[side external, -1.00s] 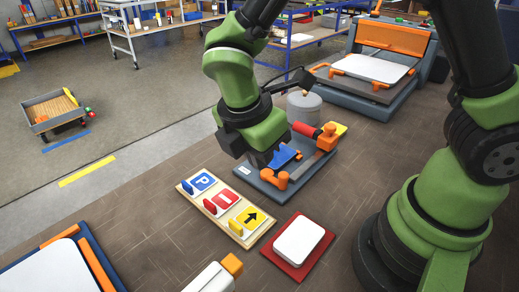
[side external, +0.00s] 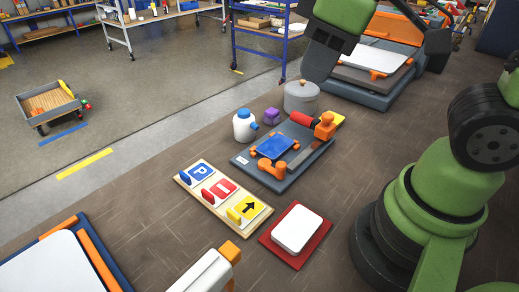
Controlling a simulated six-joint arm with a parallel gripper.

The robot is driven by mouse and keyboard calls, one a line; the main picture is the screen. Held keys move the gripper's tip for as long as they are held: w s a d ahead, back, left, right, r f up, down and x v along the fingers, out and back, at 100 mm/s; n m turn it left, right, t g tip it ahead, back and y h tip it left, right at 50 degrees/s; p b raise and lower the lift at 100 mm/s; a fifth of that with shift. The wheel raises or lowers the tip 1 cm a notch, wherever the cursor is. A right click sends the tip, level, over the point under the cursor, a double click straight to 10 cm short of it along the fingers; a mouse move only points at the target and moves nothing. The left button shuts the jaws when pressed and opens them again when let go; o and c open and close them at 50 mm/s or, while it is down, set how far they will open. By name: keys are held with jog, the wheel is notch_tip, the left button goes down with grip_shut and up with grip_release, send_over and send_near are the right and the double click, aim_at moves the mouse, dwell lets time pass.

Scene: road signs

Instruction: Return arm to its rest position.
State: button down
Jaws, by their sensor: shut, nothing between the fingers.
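My gripper (side external: 319,70) is at the upper centre-right of the side external view, raised and apart from the signs, in front of the large grey-and-orange machine (side external: 345,92). Its fingers are shut with nothing between them. The wooden board (side external: 214,208) on the work surface holds a blue P sign (side external: 201,170), a red sign with a white bar (side external: 219,189) and a yellow sign with a black arrow (side external: 249,209). A blue plate (side external: 274,147) lies in a grey fixture (side external: 300,171) with orange clamps.
A grey lidded pot (side external: 301,98), a purple block (side external: 271,116) and a white bottle (side external: 243,127) stand behind the fixture. A white pad (side external: 298,229) lies on a red base (side external: 269,240). A white-and-orange device (side external: 208,272) is at the front. The brown surface between is clear.

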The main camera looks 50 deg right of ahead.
jog(key=s+d+r+m+t+y, duration=0.1)
jog(key=s+r+m+t, duration=0.2)
jog(key=s+m, duration=0.2)
jog(key=shift+s+d+r+m+t, duration=0.2)
jog(key=shift+m+t, duration=0.2)
jog(key=shift+m, duration=1.2)
